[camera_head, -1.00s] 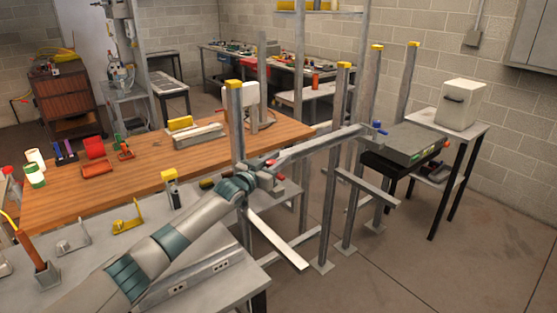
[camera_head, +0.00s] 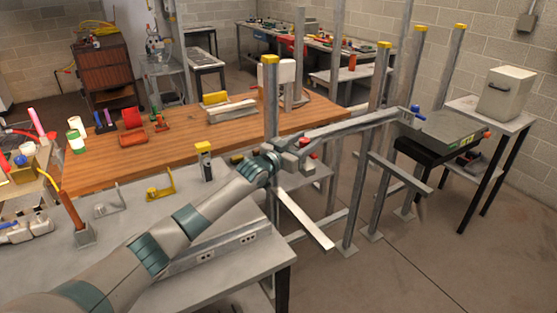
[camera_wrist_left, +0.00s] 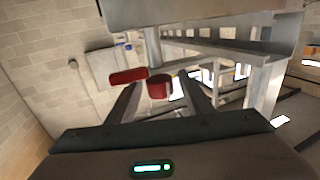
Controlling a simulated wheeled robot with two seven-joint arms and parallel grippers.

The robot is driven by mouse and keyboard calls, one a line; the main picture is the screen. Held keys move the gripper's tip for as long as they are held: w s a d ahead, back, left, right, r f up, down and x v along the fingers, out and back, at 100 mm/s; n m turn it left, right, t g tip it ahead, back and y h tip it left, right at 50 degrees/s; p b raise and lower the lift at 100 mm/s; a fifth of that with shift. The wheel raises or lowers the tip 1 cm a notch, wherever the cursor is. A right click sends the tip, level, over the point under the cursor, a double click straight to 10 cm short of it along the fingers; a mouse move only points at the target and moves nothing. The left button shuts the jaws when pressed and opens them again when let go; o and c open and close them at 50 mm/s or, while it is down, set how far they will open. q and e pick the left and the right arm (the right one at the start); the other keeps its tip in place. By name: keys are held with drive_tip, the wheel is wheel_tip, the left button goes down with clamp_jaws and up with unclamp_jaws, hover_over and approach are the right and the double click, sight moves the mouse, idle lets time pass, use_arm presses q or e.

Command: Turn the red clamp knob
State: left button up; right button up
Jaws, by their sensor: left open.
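The red clamp knob (camera_wrist_left: 159,87) is a short red cylinder in the left wrist view. It appears between the two dark fingers of my left gripper (camera_wrist_left: 161,98), a little beyond them. The fingers are open, and I see no contact with the knob. A flat red handle (camera_wrist_left: 128,76) shows just left of the knob. In the head view my left gripper (camera_head: 297,162) is at the near end of a long grey rail, beside a yellow-capped post. Small red parts (camera_head: 305,142) show next to it, partly hidden by it. My right gripper is not in view.
The grey rail (camera_head: 350,124) runs right to a blue knob (camera_head: 416,113). Several yellow-capped posts (camera_head: 377,140) stand around it. A wooden table (camera_head: 160,155) lies behind my arm, and a grey bench (camera_head: 225,225) lies below. Open floor (camera_head: 420,270) is at the right.

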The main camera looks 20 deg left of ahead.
use_arm(q)
drive_tip(key=b+v, duration=0.3)
drive_tip(key=v, duration=1.1)
drive_tip(key=shift+s+d, duration=0.1)
